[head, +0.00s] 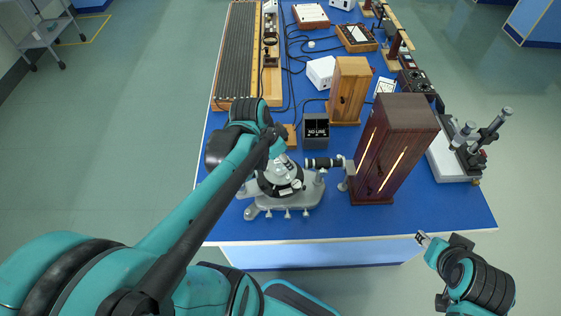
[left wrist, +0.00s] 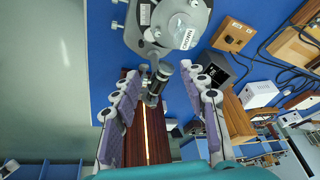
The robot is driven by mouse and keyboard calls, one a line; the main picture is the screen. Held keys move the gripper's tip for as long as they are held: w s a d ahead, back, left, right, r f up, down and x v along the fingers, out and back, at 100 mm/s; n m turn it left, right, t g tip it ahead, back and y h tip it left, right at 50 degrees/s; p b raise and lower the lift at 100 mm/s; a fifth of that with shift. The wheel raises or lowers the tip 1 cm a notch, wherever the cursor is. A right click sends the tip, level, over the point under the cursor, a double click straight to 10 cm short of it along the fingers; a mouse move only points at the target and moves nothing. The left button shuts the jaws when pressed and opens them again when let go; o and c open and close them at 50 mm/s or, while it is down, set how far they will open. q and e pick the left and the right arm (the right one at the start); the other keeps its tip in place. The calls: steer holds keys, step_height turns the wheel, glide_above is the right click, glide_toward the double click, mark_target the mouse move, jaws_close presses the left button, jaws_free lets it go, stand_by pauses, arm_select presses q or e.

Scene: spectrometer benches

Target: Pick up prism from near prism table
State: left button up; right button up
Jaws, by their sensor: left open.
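The spectrometer (head: 288,188) stands at the near part of the blue bench, its round prism table under my left arm. In the left wrist view its round grey top (left wrist: 186,24) with a white label shows at the top edge. I cannot make out the prism for certain in either view. My left gripper (left wrist: 163,74) is open and empty, its two purple-padded fingers apart, with the black telescope tube (left wrist: 158,84) showing between them. In the head view my left arm hides the gripper. My right gripper (head: 423,239) is off the bench's near right edge; its jaw state is unclear.
A dark wooden cabinet (head: 396,145) with lit slits stands right of the spectrometer. A black-fronted lamp box (head: 316,132) and a lighter wooden box (head: 350,88) stand behind. A microscope-like instrument (head: 464,150) is at the right edge. The bench's near strip is clear.

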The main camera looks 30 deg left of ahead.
mark_target(278, 161)
arm_select(q)
steer(key=w+a+f+m, duration=0.1)
steer(key=a, duration=0.1)
steer(key=w+a+f+m+h, duration=0.1)
steer(key=a+f, duration=0.1)
steer(key=a+f+m+g, duration=0.1)
steer(key=a+f+m, duration=0.1)
steer(key=shift+w+a+f+h, duration=0.25)
steer(key=shift+w+h, duration=0.15)
steer(key=x, duration=0.2)
steer(key=shift+d+f+b, duration=0.2)
steer(key=shift+f+b, duration=0.05)
steer(key=shift+b, duration=0.15)
steer(key=x, duration=0.1)
steer(key=b+x, duration=0.1)
steer(key=x, duration=0.2)
steer(key=shift+w+d, duration=0.3)
steer(key=shift+w, duration=0.05)
steer(key=shift+w+d+f, duration=0.1)
steer(key=shift+w+f, duration=0.05)
steer(key=shift+f, duration=0.2)
steer(key=c, duration=0.8)
steer(key=shift+c, duration=0.2)
